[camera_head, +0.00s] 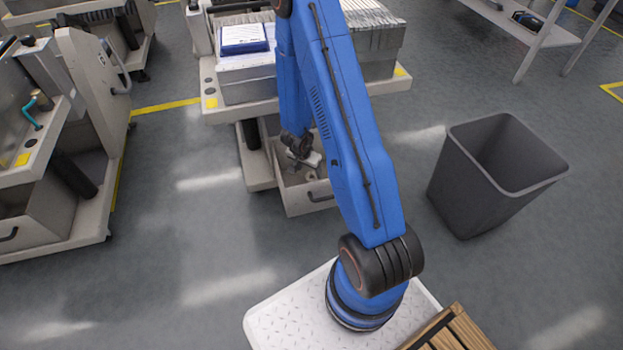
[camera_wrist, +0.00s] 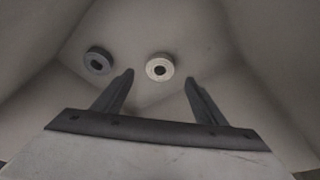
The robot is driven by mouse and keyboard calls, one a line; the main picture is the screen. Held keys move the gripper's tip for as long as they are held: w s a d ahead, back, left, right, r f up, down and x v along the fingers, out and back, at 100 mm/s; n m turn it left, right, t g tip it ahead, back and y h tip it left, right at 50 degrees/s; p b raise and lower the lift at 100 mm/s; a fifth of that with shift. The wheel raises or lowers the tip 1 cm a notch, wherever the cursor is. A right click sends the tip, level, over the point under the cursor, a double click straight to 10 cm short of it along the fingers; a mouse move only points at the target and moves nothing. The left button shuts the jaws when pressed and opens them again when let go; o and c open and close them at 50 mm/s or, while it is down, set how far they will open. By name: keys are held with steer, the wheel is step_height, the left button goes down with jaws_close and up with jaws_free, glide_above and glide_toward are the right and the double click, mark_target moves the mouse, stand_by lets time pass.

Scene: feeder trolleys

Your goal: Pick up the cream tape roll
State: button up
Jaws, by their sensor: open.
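The cream tape roll (camera_wrist: 160,67) lies on the floor of an open drawer, a pale ring with a dark centre hole. In the wrist view it sits just past my gripper (camera_wrist: 159,76), between the lines of the two fingers and apart from both. My gripper is open and empty. In the head view my gripper (camera_head: 303,163) is over the open drawer (camera_head: 312,205) of the middle trolley. A small pale shape beside it there may be the roll, but it is too small to tell.
A dark grey roll (camera_wrist: 98,61) lies left of the cream one. Sloping drawer walls rise on both sides. A trolley top (camera_head: 390,85) with stacked goods stands above the drawer. A grey bin (camera_head: 465,190) stands to the right, another trolley (camera_head: 85,170) to the left.

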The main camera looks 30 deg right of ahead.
mark_target(312, 177)
steer(key=shift+x, duration=2.85)
steer(key=c, duration=1.1)
